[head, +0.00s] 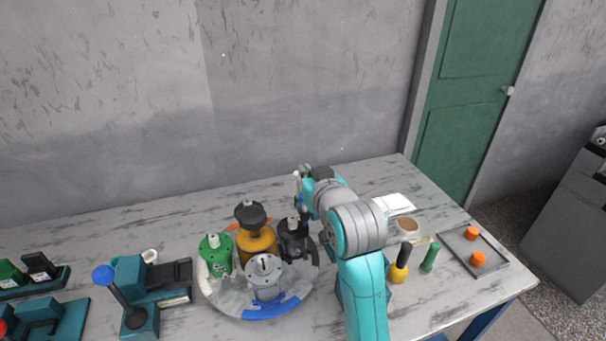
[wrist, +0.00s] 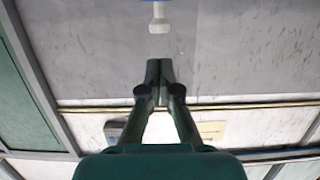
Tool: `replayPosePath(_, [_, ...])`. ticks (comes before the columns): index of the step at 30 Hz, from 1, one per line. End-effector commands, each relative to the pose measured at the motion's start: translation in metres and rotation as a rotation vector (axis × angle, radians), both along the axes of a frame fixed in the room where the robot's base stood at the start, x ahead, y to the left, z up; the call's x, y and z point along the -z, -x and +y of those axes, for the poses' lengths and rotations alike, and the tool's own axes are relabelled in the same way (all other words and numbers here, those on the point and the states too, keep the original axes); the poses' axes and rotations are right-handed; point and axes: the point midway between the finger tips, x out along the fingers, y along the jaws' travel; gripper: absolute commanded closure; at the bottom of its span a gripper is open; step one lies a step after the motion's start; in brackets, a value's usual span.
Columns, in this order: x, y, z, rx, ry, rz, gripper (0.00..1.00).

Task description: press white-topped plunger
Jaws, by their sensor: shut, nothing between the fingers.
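A pale, white-topped post, which looks like the plunger (wrist: 159,20), shows at the top edge of the wrist view. It lies just beyond the tips of my gripper (wrist: 159,72); they look apart from it. My gripper's fingers are together with nothing between them. In the head view a thin white upright piece (head: 297,182) stands beside my gripper (head: 305,171), above and behind the black unit (head: 292,242). I cannot tell what its lower end joins, as my arm and the units crowd there.
A round tray (head: 217,296) holds green (head: 216,262), amber (head: 256,241), grey (head: 265,285) and black units close together. A blue-knobbed lever (head: 104,275) stands left. Yellow (head: 399,270) and green (head: 429,259) tools and a tray with orange pieces (head: 472,233) are right. The table's back left is clear.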

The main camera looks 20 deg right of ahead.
Motion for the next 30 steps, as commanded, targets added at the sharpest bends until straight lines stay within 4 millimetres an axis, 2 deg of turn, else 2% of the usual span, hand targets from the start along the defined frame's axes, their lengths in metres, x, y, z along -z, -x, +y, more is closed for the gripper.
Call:
replayPosePath(6, [-0.01,0.038,0.0,0.0,0.0,-0.003,1.0])
replayPosePath(12, [-0.014,0.057,0.0,0.0,0.0,-0.001,1.0])
replayPosePath(30, [-0.015,0.062,0.0,0.0,0.0,-0.002,1.0])
